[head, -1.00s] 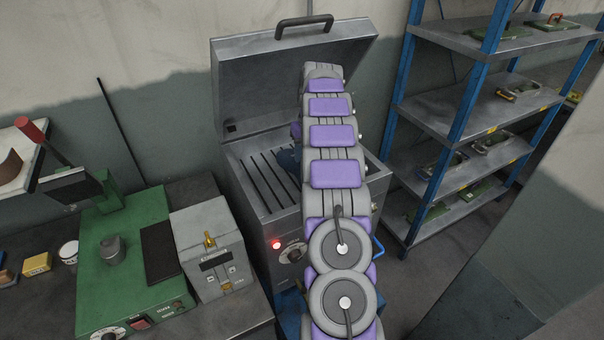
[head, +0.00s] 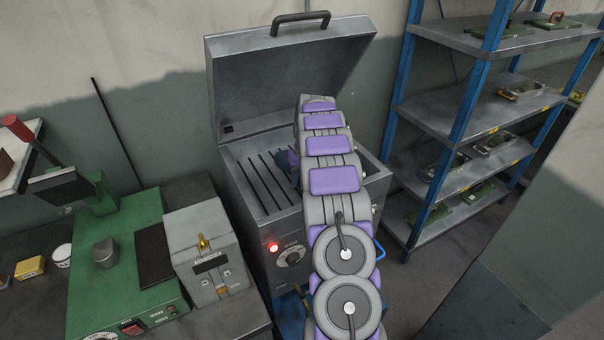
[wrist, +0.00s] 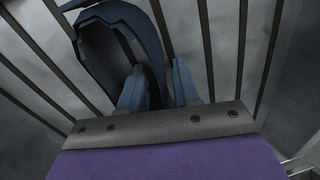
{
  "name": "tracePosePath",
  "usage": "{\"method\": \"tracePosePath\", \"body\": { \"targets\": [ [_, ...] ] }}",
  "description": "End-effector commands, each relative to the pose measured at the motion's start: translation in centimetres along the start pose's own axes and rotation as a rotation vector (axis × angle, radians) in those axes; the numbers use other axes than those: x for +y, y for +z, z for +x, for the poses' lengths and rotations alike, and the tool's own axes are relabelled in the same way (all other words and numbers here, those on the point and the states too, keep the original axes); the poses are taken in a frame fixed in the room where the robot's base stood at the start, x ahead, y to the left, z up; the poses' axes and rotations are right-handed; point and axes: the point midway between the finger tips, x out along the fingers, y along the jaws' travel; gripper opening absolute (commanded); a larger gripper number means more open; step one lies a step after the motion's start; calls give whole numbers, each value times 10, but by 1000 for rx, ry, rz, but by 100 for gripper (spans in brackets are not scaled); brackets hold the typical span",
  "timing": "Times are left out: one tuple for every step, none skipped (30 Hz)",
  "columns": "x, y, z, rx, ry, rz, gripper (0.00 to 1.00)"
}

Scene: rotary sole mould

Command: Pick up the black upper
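The black upper (wrist: 112,22) looks dark blue-black in the wrist view. It is a hollow, curved shell lying on the slatted rack, at the upper left of that view. My gripper (wrist: 160,90) has two blue-grey fingers set apart over the rack. One curved wall of the upper runs down between them, closer to the left finger, with a gap on the right finger's side. I cannot tell if it touches the left finger. In the head view my arm reaches into the open oven box (head: 247,190) and hides most of the upper.
The oven's lid (head: 290,75) stands open behind my arm, and the box walls surround the rack. A green press (head: 125,245) and a grey unit (head: 207,250) stand left. Blue shelving (head: 470,110) with moulds is at right.

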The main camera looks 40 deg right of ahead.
Motion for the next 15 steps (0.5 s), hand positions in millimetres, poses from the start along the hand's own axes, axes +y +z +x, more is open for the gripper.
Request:
{"method": "tracePosePath", "body": {
  "targets": [
    [-1,1,0,-1,1,0,34],
    [-2,1,0,-1,2,0,34],
    [-2,1,0,-1,2,0,34],
    [-3,1,0,-1,2,0,34],
    [-3,1,0,-2,3,0,31],
    [-3,2,0,-2,3,0,27],
    [-3,2,0,-2,3,0,25],
    [-3,2,0,-2,2,0,22],
    [-2,1,0,-2,2,0,18],
    [-2,1,0,-2,2,0,15],
    [-2,1,0,-2,1,0,12],
    [-1,1,0,-2,1,0,8],
    [-1,1,0,-2,1,0,5],
    [0,0,0,-2,0,-1,3],
    [0,0,0,-2,0,0,0]
  ]
}}
